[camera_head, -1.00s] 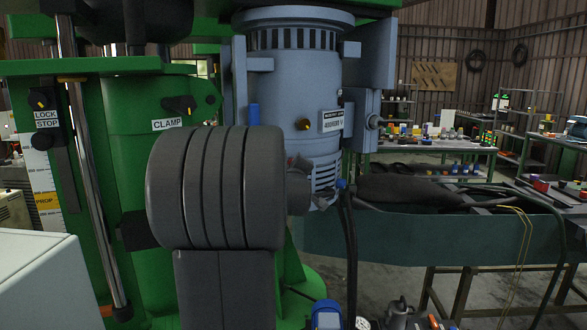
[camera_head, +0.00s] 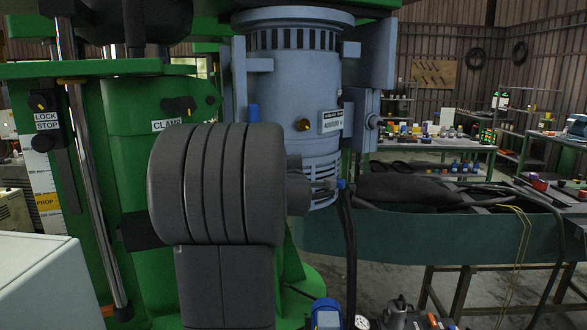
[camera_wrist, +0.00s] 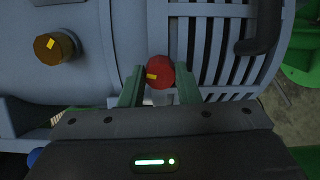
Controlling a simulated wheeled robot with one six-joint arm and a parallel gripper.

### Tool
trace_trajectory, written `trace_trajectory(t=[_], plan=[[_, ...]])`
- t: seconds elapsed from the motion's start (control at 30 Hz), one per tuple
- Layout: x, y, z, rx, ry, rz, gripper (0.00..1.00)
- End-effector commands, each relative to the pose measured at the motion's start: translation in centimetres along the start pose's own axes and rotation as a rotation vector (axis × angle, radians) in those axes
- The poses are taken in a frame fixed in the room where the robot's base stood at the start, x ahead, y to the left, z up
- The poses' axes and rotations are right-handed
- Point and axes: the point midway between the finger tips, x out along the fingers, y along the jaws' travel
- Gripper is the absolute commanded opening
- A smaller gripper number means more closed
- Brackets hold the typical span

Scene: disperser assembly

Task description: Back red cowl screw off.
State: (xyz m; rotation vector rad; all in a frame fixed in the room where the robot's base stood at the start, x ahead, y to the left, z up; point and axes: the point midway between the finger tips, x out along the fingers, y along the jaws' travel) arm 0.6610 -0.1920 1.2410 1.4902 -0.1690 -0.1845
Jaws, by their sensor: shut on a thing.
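The red cowl screw (camera_wrist: 160,73) shows in the wrist view, its round red head marked with a small yellow patch. It sits against the slotted grey-blue motor cowl (camera_wrist: 222,45). My gripper (camera_wrist: 160,87) has its two green fingers on either side of the screw and is shut on it. A pale shank shows just below the red head. In the head view the motor (camera_head: 295,90) stands upright, and its slotted lower cowl (camera_head: 320,170) is partly behind my arm. The screw and fingertips cannot be made out clearly there.
A brass knob (camera_wrist: 54,47) sits left of the screw on the motor housing. A dark cable (camera_head: 348,240) hangs beside the cowl. The green column (camera_head: 150,190) stands close on the left. A teal trough (camera_head: 440,235) with dark items is at the right.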

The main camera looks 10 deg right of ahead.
Motion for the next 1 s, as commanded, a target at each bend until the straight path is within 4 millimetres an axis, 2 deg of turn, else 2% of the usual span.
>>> trace_trajectory(t=[0.03,0.47,0.5,0.6,1.0], plan=[[0.02,0.51,0.02,-0.007,-0.001,0.011,0.07],[0.02,0.55,0.03,-0.016,-0.001,0.012,0.07],[0.02,0.56,0.03,-0.015,-0.001,0.012,0.33],[0.02,0.49,0.02,-0.015,-0.001,0.010,0.51],[-0.62,0.11,0.00,-0.014,0.000,0.003,0.51]])
